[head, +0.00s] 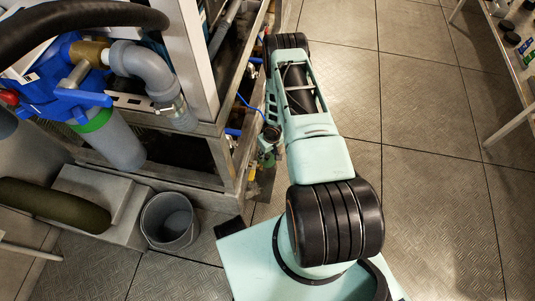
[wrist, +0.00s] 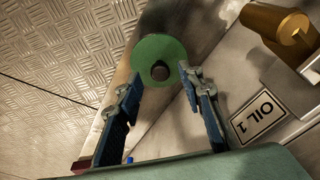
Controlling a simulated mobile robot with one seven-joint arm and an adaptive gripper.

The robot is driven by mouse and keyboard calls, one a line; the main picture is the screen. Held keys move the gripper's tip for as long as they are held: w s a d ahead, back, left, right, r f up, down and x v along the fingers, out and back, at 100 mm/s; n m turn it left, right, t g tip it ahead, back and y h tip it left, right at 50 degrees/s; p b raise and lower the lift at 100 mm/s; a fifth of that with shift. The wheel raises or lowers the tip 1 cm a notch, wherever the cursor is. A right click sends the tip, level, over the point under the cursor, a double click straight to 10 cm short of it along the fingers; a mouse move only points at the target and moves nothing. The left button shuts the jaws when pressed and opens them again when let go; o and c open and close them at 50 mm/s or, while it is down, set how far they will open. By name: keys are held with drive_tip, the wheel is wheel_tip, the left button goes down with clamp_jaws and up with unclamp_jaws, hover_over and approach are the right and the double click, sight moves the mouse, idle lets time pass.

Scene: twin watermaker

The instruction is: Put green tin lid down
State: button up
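The green tin lid (wrist: 152,46) is a round green disc with a dark round spot near its lower middle, in the upper middle of the wrist view. My gripper (wrist: 161,76) has its two blue fingers on either side of the lid, with the fingertips against its left and right edges. The fingers are apart by about the lid's width. In the head view my arm reaches away toward the metal frame, and the gripper end is small and partly hidden there. I cannot tell the gap between the lid and the surface below.
A metal frame (head: 215,128) with pipes stands left of my arm. A grey bucket (head: 170,220) stands on the floor. The tiled floor at right is open up to a shelf (head: 513,50).

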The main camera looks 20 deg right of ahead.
sight(270, 162)
wheel_tip(270, 162, up, 10)
drive_tip(key=s+p, duration=0.1)
drive_tip(key=p, duration=0.2)
drive_tip(key=shift+s+d+r, duration=0.15)
drive_tip(key=shift+s+r, duration=0.05)
drive_tip(key=shift+s, duration=0.05)
